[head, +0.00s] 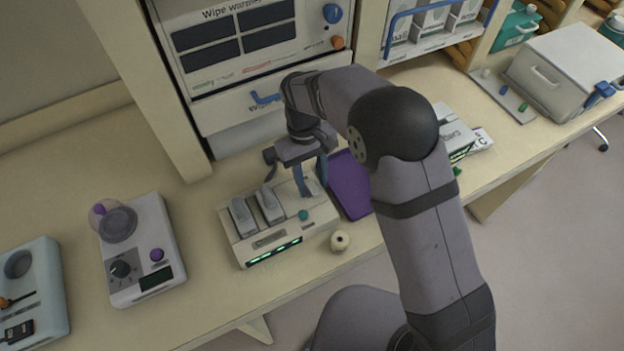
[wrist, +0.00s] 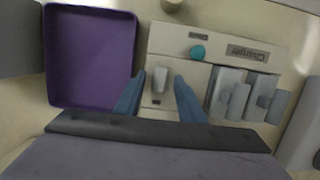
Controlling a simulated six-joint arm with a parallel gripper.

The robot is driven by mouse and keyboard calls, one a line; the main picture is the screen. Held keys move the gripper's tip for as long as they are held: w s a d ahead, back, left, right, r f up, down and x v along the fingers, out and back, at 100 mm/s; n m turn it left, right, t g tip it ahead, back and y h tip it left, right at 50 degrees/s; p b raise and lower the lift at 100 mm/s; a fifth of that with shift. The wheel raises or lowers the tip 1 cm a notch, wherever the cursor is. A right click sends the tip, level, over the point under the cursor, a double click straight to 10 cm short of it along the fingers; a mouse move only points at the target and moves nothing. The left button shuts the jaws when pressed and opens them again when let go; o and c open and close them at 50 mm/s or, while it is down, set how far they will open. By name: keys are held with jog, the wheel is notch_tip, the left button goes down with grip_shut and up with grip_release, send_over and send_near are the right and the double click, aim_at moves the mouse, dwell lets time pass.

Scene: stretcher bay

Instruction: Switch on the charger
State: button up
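The charger (head: 262,240) is a cream box on the bench, with a strip of green lights along its front. Its "Charger" label (wrist: 248,53) and teal button (wrist: 198,52) show in the wrist view; the button (head: 303,215) also shows in the head view. A small pale switch lever (wrist: 160,79) stands on its top beside the button. My gripper (wrist: 158,92) is over the charger, its blue fingers apart on either side of the lever. I see no clear contact with the lever. In the head view my gripper (head: 290,178) hides that part of the charger.
Grey battery packs (head: 255,208) stand in the charger's slots. A purple tray (head: 350,185) lies close to its right. A small cream round knob-like object (head: 340,241) is near its front right corner. The wipe warmer (head: 245,45) is behind.

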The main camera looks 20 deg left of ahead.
aim_at(309, 183)
jog(key=shift+w+a+r+b, duration=0.2)
jog(key=shift+r+b, duration=0.2)
jog(key=shift+r, duration=0.8)
jog(key=shift+w+a+r+b, duration=0.2)
jog(key=shift+r+b, duration=0.2)
jog(key=shift+r, duration=0.75)
jog(key=shift+w+a+r+b, duration=0.2)
jog(key=shift+r+b, duration=0.2)
jog(key=shift+r, duration=0.8)
jog(key=d+m+y, duration=0.1)
jog(key=d+m, duration=0.3)
jog(key=d, duration=1.3)
jog(key=s+d+f+m, duration=0.1)
jog(key=s+d+m, duration=0.1)
jog(key=s+d, duration=0.4)
jog(key=s+d+f+m+t, duration=0.1)
jog(key=s+d+f+m, duration=0.1)
jog(key=s+d, duration=0.3)
jog(key=shift+s+d+f+m+t+y, duration=0.35)
jog(key=shift+d+m, duration=0.15)
jog(key=shift+d, duration=0.55)
jog(key=shift+r, duration=0.1)
